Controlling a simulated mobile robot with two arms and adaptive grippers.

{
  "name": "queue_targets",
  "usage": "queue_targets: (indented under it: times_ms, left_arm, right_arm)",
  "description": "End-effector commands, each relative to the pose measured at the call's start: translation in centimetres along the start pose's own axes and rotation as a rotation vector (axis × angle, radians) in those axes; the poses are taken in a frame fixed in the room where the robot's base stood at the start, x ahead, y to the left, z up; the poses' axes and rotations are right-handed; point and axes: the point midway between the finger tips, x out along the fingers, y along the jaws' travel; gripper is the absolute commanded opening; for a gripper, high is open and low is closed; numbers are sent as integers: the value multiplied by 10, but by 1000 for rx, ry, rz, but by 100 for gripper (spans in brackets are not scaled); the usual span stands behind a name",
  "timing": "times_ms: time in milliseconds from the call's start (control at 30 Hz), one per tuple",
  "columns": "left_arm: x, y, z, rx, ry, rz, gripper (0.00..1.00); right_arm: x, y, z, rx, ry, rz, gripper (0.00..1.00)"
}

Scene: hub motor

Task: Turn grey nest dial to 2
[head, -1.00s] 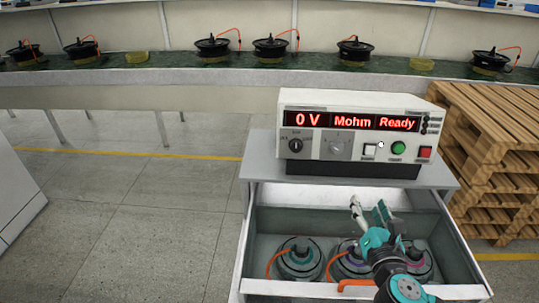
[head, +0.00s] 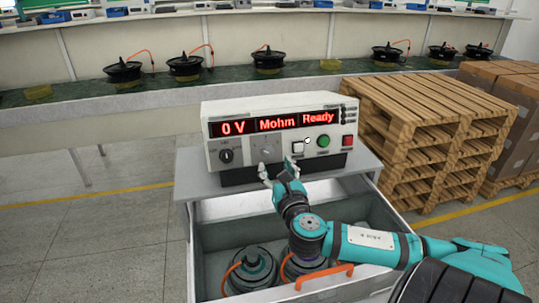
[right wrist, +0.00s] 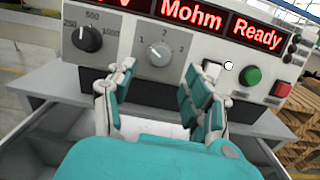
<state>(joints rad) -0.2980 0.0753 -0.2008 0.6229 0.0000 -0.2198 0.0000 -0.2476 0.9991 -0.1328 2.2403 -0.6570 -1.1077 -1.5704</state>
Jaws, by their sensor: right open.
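The white tester (head: 280,128) stands on a grey cabinet and its display reads 0 V, Mohm, Ready. Its grey dial (head: 266,152) is in the middle of the front panel; it also shows in the right wrist view (right wrist: 158,53) with small numbers around it. Its pale mark seems to point up and left, towards the 1. My right gripper (head: 277,168) is open and empty, just in front of and below the dial. In the right wrist view its fingers (right wrist: 155,90) are spread, with the dial above and between them, apart from both. My left gripper is not in view.
A black dial (right wrist: 87,38) is left of the grey one. A white button (head: 297,147), a green button (head: 323,141) and a red button (head: 348,141) are to its right. The open drawer (head: 196,250) below holds hub motors. Wooden pallets (head: 425,110) stand at the right.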

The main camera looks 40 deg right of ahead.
Motion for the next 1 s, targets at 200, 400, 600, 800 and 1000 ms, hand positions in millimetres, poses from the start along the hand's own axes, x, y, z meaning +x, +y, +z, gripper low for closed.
queue_targets:
  times_ms: [200,400,600,800,1000]
  left_arm:
    - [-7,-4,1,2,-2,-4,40]
    - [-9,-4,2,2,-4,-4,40]
    - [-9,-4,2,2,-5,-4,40]
    - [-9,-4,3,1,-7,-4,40]
    - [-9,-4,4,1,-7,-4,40]
  right_arm:
    - [41,0,2,2,-1,-2,52]
    - [58,0,0,1,1,-1,52]
    - [61,0,-1,1,1,1,52]
    - [60,0,-1,1,1,1,43]
    - [60,0,-1,1,1,0,17]
